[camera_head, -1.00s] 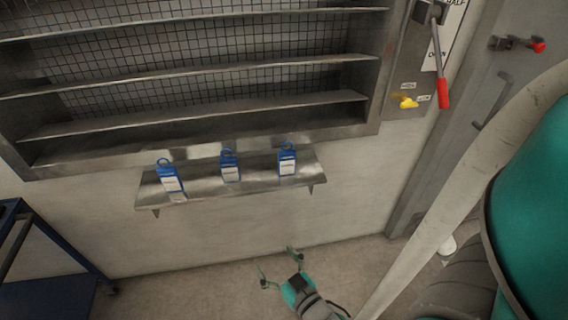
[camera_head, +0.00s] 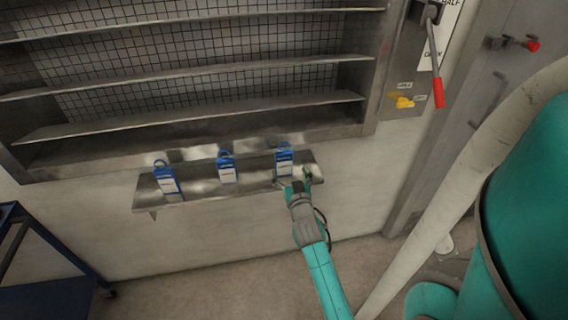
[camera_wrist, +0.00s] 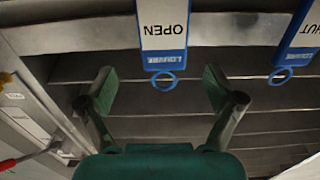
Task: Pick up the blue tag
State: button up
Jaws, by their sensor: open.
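Three blue tags with white labels and ring tops stand in a row on a small metal shelf (camera_head: 205,192): a left tag (camera_head: 166,180), a middle tag (camera_head: 226,168) and a right tag (camera_head: 284,158). My gripper (camera_head: 294,180) is open and empty at the right tag, just in front of the shelf. In the wrist view, a tag reading OPEN (camera_wrist: 163,30) lies ahead of my gripper (camera_wrist: 162,92), centred between the spread fingers but beyond their tips. Another tag, its label partly cut off and ending in HUT (camera_wrist: 303,35), is at the upper right.
A metal louvre (camera_head: 200,100) with mesh behind it rises above the shelf. A red-handled lever (camera_head: 437,75) and a yellow knob (camera_head: 404,102) are on the panel at right. A blue cart (camera_head: 40,250) stands at lower left. The floor below the shelf is clear.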

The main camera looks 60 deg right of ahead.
aim_at(284, 160)
jog(key=shift+x, duration=3.35)
jog(key=shift+w+a, duration=0.2)
jog(key=c, duration=1.3)
jog(key=shift+o, duration=0.2)
notch_tip(284, 160, up, 10)
jog(key=shift+r, duration=0.1)
